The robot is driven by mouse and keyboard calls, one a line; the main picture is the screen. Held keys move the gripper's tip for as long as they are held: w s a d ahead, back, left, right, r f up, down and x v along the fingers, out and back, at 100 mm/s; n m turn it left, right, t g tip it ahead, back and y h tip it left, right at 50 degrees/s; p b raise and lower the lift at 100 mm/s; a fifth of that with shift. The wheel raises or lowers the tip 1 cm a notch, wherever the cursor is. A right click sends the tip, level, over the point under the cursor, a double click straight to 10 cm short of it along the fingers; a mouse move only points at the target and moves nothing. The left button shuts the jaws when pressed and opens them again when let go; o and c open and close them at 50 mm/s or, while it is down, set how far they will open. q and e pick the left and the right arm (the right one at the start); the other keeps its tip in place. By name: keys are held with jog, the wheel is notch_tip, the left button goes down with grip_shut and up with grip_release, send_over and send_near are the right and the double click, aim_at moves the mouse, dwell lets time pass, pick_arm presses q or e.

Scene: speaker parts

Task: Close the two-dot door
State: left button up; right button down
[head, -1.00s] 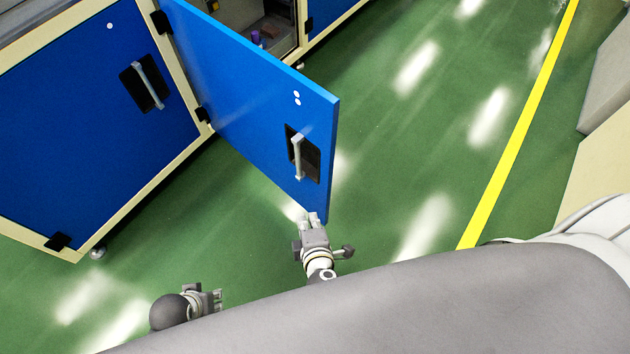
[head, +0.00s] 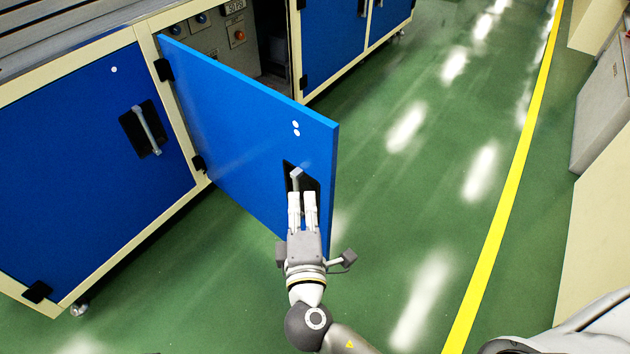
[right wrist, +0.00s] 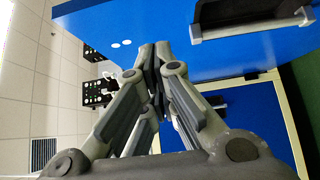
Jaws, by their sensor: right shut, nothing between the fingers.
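The two-dot door (head: 235,115) is blue and stands swung open from its cabinet, with two white dots near its top free corner. Its handle (head: 296,178) sits in a black recess, partly hidden behind my right gripper. My right gripper (head: 303,196) is shut and empty, in front of the door face at the handle's lower part in the head view. In the right wrist view the shut fingers (right wrist: 152,48) are near the blue door (right wrist: 225,58), with the handle (right wrist: 265,25) at upper right. I cannot tell whether they touch. My left gripper is out of view.
A closed one-dot door (head: 90,170) is on the left of the open door. The cabinet interior (head: 235,40) shows control panels and buttons. Green floor (head: 400,200) lies open to the right, with a yellow line (head: 500,200) and grey and cream units beyond.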

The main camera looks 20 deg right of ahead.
aim_at(314, 163)
jog(key=shift+w+d, duration=1.05)
jog(key=shift+w, duration=0.2)
jog(key=shift+w+d, duration=1)
jog(key=shift+w, duration=0.2)
